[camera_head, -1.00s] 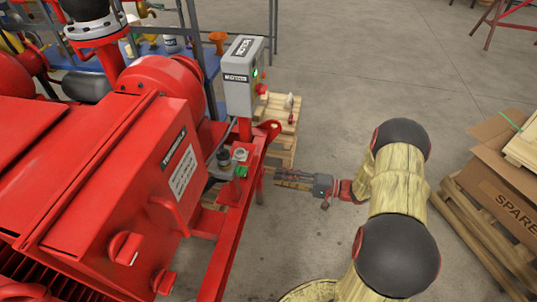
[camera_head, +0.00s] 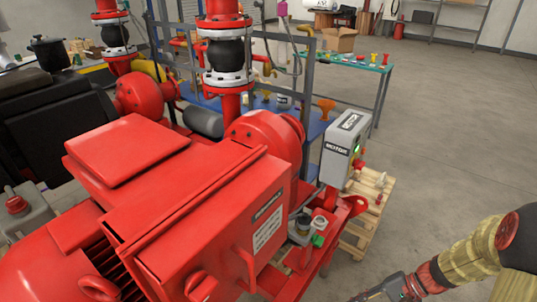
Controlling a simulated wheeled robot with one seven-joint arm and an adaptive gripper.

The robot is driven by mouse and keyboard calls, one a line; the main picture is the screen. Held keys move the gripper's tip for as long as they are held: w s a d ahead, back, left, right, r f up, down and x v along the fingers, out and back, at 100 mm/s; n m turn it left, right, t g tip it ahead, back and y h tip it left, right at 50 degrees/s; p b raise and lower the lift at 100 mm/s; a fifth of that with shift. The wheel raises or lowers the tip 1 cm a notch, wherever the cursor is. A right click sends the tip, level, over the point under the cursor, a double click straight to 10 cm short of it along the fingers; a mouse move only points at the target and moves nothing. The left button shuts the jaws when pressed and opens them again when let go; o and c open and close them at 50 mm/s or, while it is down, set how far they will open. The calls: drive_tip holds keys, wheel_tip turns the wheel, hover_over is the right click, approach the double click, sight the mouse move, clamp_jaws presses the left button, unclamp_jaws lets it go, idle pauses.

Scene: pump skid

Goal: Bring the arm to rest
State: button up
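My arm (camera_head: 470,258), with pale wood-patterned links and a dark joint, enters at the bottom right of the head view. My gripper (camera_head: 378,294) is at the bottom edge, pointing left and partly cut off by the frame. Its fingertips are not clear, so I cannot tell whether it is open or shut. I see nothing held in the visible part. It is over the floor, to the right of the red pump skid's front end.
The red motor housing (camera_head: 200,215) fills the left and centre. A grey control box (camera_head: 344,148) stands at its right, beside a wooden pallet (camera_head: 366,212). A blue bench (camera_head: 315,128) and a green-topped table (camera_head: 370,68) stand behind. Open concrete floor (camera_head: 450,130) lies to the right.

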drive_tip(key=s+a+r+n+t+h+p, duration=0.1)
drive_tip(key=s+a+r+n+t+h, duration=0.1)
drive_tip(key=r, duration=0.8)
drive_tip(key=s+a+r+n+t+h+p, duration=0.2)
drive_tip(key=r+n+h, duration=0.2)
drive_tip(key=r, duration=0.6)
drive_tip(key=s+a+r+n+t+h+p, duration=0.1)
drive_tip(key=s+a+r+n+t+h, duration=0.1)
drive_tip(key=r, duration=0.9)
drive_tip(key=shift+n+h+p, duration=0.35)
drive_tip(key=shift+n+h, duration=0.15)
drive_tip(key=shift+h, duration=0.1)
